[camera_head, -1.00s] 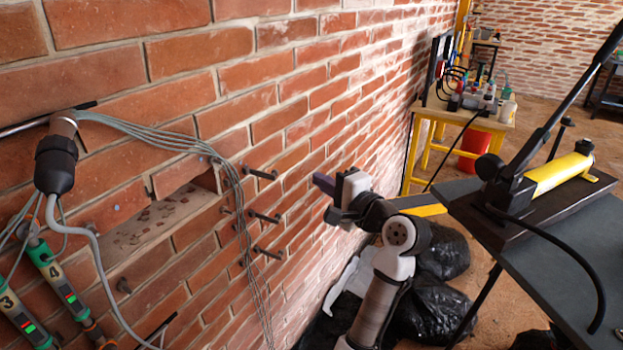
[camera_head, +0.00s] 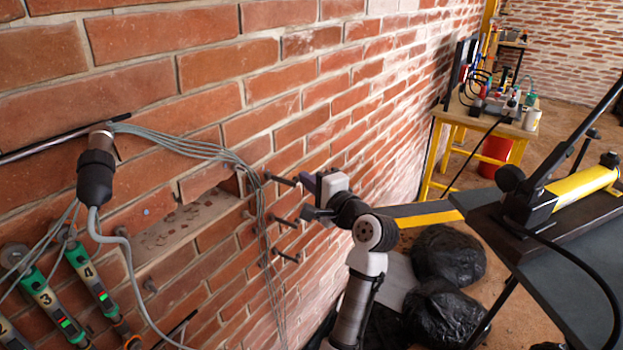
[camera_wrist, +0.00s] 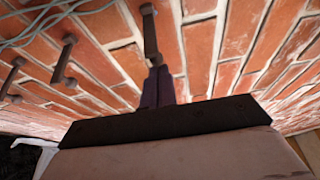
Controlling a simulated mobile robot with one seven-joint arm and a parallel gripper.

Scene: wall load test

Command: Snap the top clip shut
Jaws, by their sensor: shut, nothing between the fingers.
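The top clip (camera_head: 281,180) is a short dark bar standing out from the brick wall, uppermost of three. The middle clip (camera_head: 287,222) and bottom clip (camera_head: 286,257) are below it. The grey cables (camera_head: 262,215) hang down along the clips' left side. My gripper (camera_head: 308,182) is shut and empty, just right of the top clip's outer end. In the wrist view the purple fingers (camera_wrist: 158,84) point at a dark clip (camera_wrist: 150,35) straight ahead; I cannot tell whether they touch. Whether the clips are open or closed is too small to tell.
A recess with a ledge (camera_head: 180,225) opens in the wall left of the cables. Numbered green sensors (camera_head: 90,275) and a black connector (camera_head: 95,178) are further left. A dark table (camera_head: 585,270) with a yellow pump stands right. Black bags (camera_head: 450,255) lie on the floor.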

